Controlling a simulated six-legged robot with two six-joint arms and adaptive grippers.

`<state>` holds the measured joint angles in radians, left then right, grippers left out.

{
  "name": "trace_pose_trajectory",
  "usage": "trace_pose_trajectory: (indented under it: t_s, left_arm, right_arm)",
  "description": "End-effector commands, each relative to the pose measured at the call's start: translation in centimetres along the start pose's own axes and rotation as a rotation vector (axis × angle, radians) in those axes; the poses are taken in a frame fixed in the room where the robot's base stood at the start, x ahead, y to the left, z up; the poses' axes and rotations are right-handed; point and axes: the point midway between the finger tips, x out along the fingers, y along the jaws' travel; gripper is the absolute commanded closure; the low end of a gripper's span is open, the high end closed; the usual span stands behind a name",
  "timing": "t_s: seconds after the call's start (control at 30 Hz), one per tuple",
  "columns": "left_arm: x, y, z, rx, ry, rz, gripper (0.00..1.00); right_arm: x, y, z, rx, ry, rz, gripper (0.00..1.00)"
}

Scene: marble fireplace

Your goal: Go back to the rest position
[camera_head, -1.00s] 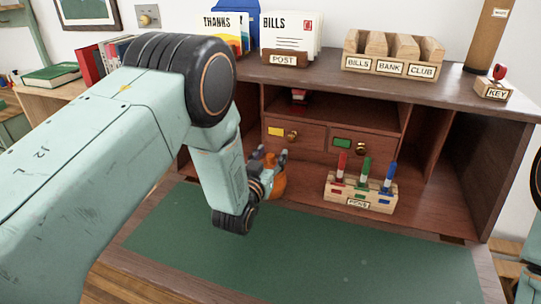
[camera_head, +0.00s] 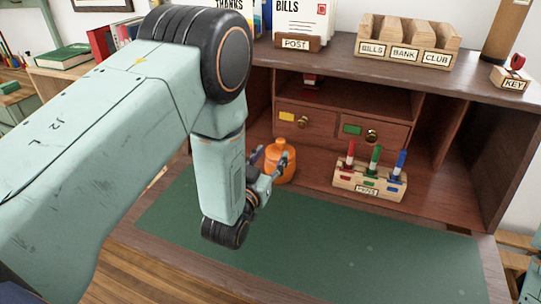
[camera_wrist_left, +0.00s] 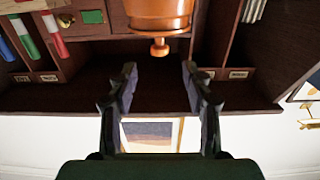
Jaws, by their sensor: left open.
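An orange jar (camera_head: 284,172) stands upright on the desk in front of the yellow-marked drawer. It also shows at the top of the left wrist view (camera_wrist_left: 160,14), where the picture is upside down. My left gripper (camera_head: 270,161) is just to the left and in front of the jar. In the left wrist view its two fingers (camera_wrist_left: 158,82) are spread apart with nothing between them, and the jar is beyond the tips. My left arm bends down from the left and hides part of the desk.
A wooden pen holder (camera_head: 366,188) with red, green and blue pens stands right of the jar. The green desk mat (camera_head: 330,245) is clear. Drawers (camera_head: 340,132), side walls and the upper shelf with letter holders (camera_head: 407,52) enclose the back.

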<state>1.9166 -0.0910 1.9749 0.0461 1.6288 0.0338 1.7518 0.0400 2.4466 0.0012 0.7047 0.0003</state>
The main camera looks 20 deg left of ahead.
Motion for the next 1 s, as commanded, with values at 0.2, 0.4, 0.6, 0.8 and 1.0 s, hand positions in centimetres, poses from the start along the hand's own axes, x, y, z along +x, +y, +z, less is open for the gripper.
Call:
trace_pose_trajectory:
  t_s: [0.2, 0.4, 0.6, 0.8, 1.0]
  left_arm:
    - [1.1, 0.0, 0.0, 0.0, 0.003, 0.0, 0.5]
    - [4.2, 0.0, 0.0, 0.0, 0.004, 0.001, 0.5]
    - [6.7, 0.0, 0.1, 0.0, 0.003, 0.001, 0.5]
    - [7.8, 0.0, 0.1, 0.0, -0.001, 0.001, 0.5]
    - [7.8, 0.0, 0.0, 0.0, -0.001, 0.0, 0.5]
  right_arm:
    - [0.1, -0.1, 0.6, -0.008, -0.016, -0.003, 0.0]
    - [0.5, -0.1, 0.6, -0.007, -0.016, -0.002, 0.0]
    - [0.8, 0.0, 0.6, -0.007, -0.015, -0.002, 0.0]
    - [1.0, 0.0, 0.5, -0.007, -0.015, -0.002, 0.0]
    - [0.9, -0.1, 0.5, -0.008, -0.015, -0.002, 0.0]
